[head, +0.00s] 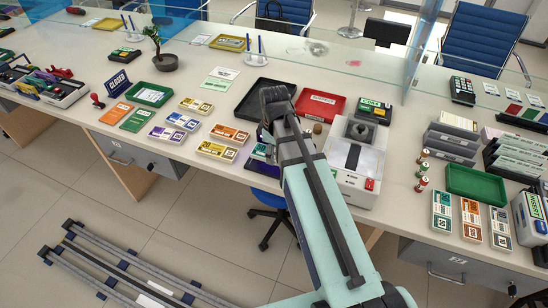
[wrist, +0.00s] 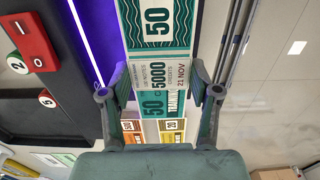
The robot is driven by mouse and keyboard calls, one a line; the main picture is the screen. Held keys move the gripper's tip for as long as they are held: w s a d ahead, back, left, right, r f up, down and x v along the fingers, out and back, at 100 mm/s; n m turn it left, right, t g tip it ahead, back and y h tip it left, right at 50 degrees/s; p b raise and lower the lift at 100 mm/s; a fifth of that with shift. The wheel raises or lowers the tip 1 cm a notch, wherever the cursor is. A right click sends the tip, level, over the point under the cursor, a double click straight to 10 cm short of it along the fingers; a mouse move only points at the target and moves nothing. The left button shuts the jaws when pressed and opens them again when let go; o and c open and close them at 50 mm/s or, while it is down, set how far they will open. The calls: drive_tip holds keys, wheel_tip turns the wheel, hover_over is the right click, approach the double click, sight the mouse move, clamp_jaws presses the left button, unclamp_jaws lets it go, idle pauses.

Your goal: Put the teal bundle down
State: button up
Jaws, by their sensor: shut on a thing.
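The teal bundle (wrist: 157,45), marked 50 and 5000, sits between the two fingers of my gripper (wrist: 160,88) in the wrist view. My gripper is shut on it, with one finger at each long side. In the head view, a small piece of the teal bundle (head: 259,150) shows left of my arm, by the purple-lit device (head: 256,166). My arm hides the fingertips and most of the bundle there. I cannot tell whether the bundle touches what is under it.
Orange (head: 229,133) and yellow (head: 216,151) bundles lie just left on the counter. A black tray (head: 244,112) and red tray (head: 336,112) are behind, and a white machine (head: 352,160) is right. More bundles lie by a green tray (head: 476,198). The counter's front edge is near.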

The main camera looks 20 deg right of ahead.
drive_tip(key=shift+f, duration=1.6)
drive_tip(key=shift+f, duration=0.15)
drive_tip(key=o, duration=1.2)
wheel_tip(320, 180, up, 12)
drive_tip(key=shift+r+b, duration=0.15)
drive_tip(key=shift+b, duration=0.55)
